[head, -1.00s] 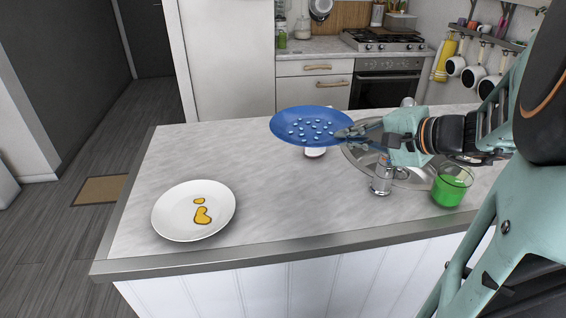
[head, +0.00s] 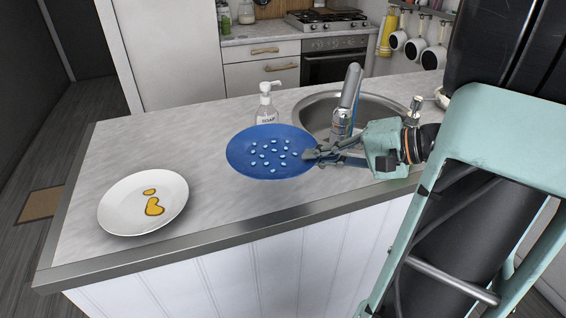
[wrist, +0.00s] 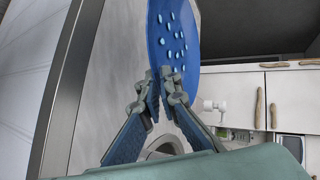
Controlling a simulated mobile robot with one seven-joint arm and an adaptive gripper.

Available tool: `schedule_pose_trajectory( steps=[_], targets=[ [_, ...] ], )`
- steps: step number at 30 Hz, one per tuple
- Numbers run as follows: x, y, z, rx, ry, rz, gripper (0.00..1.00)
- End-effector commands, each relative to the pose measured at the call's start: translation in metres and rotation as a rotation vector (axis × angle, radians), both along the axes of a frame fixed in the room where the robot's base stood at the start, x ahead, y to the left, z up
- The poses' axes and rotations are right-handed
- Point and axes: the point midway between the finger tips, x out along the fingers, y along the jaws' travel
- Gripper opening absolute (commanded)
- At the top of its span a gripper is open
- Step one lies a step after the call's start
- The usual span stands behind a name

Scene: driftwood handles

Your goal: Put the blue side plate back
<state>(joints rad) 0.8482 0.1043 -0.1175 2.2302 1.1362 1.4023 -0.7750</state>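The blue side plate (head: 270,170) has many pale droplets on its face and is held over the counter (head: 215,205), left of the sink. My gripper (head: 312,155) is shut on the plate's right rim. In the wrist view the blue plate (wrist: 165,55) reaches up from between the fingertips of my gripper (wrist: 160,80). The plate looks roughly level; I cannot tell how far its underside is from the counter.
A white plate (head: 118,215) with yellow-brown smears lies at the counter's left. A soap bottle (head: 266,105) stands just behind the blue plate. The sink (head: 305,110) and its tap (head: 347,95) are behind my gripper. Clear counter lies between the two plates.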

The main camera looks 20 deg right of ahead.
Motion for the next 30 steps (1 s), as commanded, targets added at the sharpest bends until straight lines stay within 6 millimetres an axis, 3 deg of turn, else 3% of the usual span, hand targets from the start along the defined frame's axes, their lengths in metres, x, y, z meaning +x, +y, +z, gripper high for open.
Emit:
schedule_pose_trajectory(
  steps=[3,11,18,30],
  targets=[
    [0.015,0.01,-0.024,0.006,0.005,0.0,0.0],
    [0.03,0.018,-0.044,0.003,0.001,-0.001,0.0],
    [0.035,0.021,-0.076,0.005,0.005,-0.004,0.0],
    [0.035,0.021,-0.083,0.001,0.001,-0.003,0.0]
  ],
)
